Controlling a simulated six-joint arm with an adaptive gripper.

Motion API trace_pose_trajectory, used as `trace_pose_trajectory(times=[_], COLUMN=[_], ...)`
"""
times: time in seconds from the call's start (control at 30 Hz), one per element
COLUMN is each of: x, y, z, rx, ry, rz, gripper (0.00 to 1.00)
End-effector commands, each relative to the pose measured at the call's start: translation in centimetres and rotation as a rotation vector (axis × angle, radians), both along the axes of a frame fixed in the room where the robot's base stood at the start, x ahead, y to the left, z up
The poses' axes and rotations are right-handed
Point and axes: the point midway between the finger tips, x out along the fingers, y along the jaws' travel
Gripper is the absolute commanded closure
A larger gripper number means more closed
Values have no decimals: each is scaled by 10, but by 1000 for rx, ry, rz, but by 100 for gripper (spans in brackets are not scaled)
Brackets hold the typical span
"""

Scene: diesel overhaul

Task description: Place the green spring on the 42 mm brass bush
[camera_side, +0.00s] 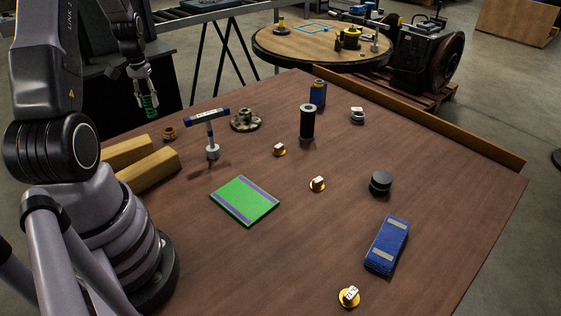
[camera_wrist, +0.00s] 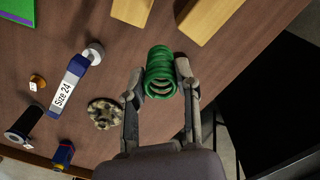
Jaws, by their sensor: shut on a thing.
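The green spring (camera_side: 149,103) is between the fingers of my gripper (camera_side: 147,97), held up over the far-left table edge. In the wrist view my gripper (camera_wrist: 158,84) is shut on the spring (camera_wrist: 160,72), with a finger on each side of its coils. Three brass bushes with white labels stand on the table: one near the middle back (camera_side: 279,151), one at the centre (camera_side: 317,185) and one at the near edge (camera_side: 349,298). I cannot surely read their sizes. The spring is far from all three.
A T-shaped tool (camera_side: 208,125) labelled "Size 24" (camera_wrist: 66,91), a mottled flange (camera_side: 246,121), a brass ring (camera_side: 169,133) and wooden blocks (camera_side: 150,171) are nearest. A black cylinder (camera_side: 307,122) stands upright. The green mat (camera_side: 240,203) is empty; table between the bushes is clear.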

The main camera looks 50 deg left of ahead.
Motion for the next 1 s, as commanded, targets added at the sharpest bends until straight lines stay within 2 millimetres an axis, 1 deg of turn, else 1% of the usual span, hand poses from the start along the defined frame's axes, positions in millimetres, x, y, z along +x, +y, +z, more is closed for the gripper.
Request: trace_pose_trajectory(times=[0.03,0.2,0.3,0.4,0.5,0.67,0.73,0.9,1.0], x=[8,34,44,52,57,61,63,62,63], y=[11,47,61,73,80,86,89,88,88], z=[-7,-27,-48,-64,-75,-82,-89,-114,-117], rx=[-1,-1,-4,-2,-1,-1,-1,-1,0], ry=[1,1,2,2,1,1,1,1,0], rz=[0,0,0,0,0,0,0,0,0], gripper=[100,100,100,100,100,100,100,100,100])
